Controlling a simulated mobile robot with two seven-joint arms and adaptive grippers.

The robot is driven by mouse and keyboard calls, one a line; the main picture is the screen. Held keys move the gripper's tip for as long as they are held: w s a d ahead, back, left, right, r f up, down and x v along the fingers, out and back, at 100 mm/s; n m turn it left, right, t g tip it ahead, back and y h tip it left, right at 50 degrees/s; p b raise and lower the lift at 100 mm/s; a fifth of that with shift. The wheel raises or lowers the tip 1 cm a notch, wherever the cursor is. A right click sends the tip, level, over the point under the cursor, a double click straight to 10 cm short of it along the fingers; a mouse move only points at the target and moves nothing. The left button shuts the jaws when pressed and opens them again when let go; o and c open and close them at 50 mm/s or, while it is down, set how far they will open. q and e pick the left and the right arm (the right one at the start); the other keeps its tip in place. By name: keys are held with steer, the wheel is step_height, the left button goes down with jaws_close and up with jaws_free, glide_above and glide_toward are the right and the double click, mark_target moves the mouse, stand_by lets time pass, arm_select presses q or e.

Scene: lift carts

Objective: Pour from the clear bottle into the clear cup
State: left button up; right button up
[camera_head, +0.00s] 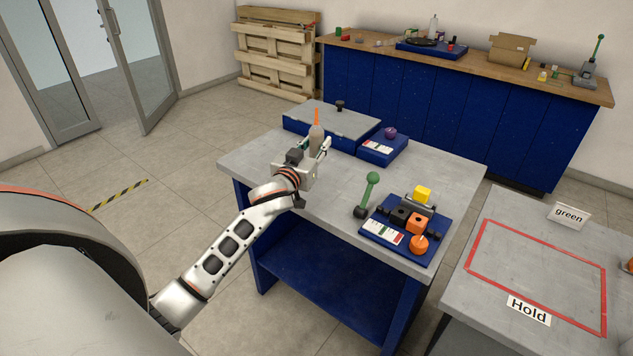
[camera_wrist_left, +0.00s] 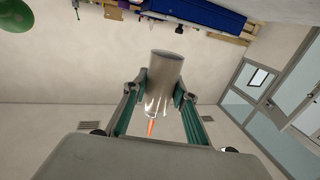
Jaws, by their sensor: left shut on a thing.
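A clear, greyish bottle (camera_head: 316,138) with an orange nozzle stands upright near the back left of the grey work table in the head view. My left gripper (camera_head: 315,148) is shut on it, with a finger on each side. In the left wrist view the bottle (camera_wrist_left: 165,68) sits between the fingertips of the gripper (camera_wrist_left: 157,92), its orange tip toward the bottom of the picture. I cannot tell whether its base touches the table. I cannot make out a clear cup in either view. My right gripper is not in view.
The grey work table (camera_head: 330,215) holds a blue box with a grey lid (camera_head: 335,119), a smaller blue box (camera_head: 383,150), a green-knobbed lever (camera_head: 370,185) and a blue tray (camera_head: 405,249) of blocks. A red-framed "Hold" table (camera_head: 480,300) stands right.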

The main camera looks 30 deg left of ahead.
arm_select(q)
step_height(320, 180, down, 12)
steer(key=shift+r+b, duration=0.25)
steer(key=shift+b, duration=0.9)
steer(key=shift+f, duration=0.15)
steer(key=o, duration=1.2)
steer(key=shift+c, duration=0.2)
steer(key=shift+f+b, duration=0.1)
steer(key=shift+b, duration=0.3)
steer(key=s, duration=0.2)
steer(key=s+d, duration=0.1)
steer(key=s, duration=0.4)
steer(key=shift+s+d, duration=0.35)
steer(key=shift+f, duration=0.1)
